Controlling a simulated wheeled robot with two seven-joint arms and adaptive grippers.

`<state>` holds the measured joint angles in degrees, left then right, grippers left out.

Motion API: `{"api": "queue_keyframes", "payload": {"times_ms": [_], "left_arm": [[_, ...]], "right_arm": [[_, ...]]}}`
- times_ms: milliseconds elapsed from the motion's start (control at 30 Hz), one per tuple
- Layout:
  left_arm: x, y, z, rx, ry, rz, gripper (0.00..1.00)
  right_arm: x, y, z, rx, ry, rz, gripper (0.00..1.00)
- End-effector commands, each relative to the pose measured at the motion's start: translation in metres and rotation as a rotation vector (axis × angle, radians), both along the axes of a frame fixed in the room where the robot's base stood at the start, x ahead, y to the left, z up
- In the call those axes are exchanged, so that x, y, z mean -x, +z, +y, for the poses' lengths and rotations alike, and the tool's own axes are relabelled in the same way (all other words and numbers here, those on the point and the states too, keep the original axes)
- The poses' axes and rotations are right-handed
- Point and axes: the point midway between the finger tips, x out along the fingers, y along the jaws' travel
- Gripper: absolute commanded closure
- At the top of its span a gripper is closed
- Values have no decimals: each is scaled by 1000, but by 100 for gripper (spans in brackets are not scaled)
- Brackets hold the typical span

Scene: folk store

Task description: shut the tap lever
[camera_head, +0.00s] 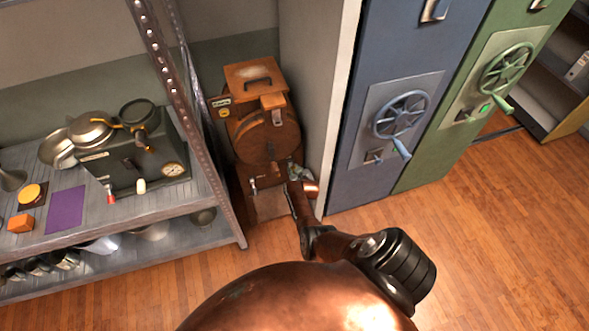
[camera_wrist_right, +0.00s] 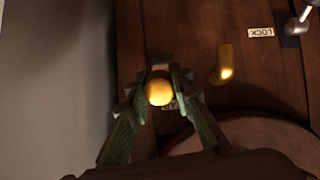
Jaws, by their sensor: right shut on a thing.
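A wooden machine (camera_head: 264,135) with a round drum front stands on the floor between the shelf and the blue cabinet. My right gripper (camera_head: 297,173) is at its lower right front, and my arm hides part of that area. In the right wrist view, the two fingers of my right gripper (camera_wrist_right: 160,88) are closed around a round yellow knob (camera_wrist_right: 159,92), which I take to be the end of the tap lever. The rest of the lever is hidden behind the knob and fingers. A short yellow peg (camera_wrist_right: 224,64) stands beside it, apart from the fingers. My left gripper is not in view.
A metal lever (camera_wrist_right: 302,17) by a LOCK label (camera_wrist_right: 261,32) is at the wrist view's upper right. A grey shelf (camera_head: 215,210) stands left of the machine. A blue cabinet (camera_head: 345,185) stands close on its right. The wooden floor (camera_head: 500,245) at right is clear.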

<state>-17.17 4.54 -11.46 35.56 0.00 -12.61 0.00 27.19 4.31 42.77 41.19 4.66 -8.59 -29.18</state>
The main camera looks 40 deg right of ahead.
Motion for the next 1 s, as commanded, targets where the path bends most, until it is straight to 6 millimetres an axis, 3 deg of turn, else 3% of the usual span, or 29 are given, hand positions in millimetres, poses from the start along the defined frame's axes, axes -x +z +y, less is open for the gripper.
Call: {"api": "queue_keyframes", "payload": {"times_ms": [333,367,600,1000], "left_arm": [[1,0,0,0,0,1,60],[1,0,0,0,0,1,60],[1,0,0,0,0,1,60],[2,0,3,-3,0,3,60]], "right_arm": [[0,0,0,0,1,2,100],[0,0,0,0,1,2,78],[0,0,0,0,0,1,61],[3,2,1,1,1,2,61]]}}
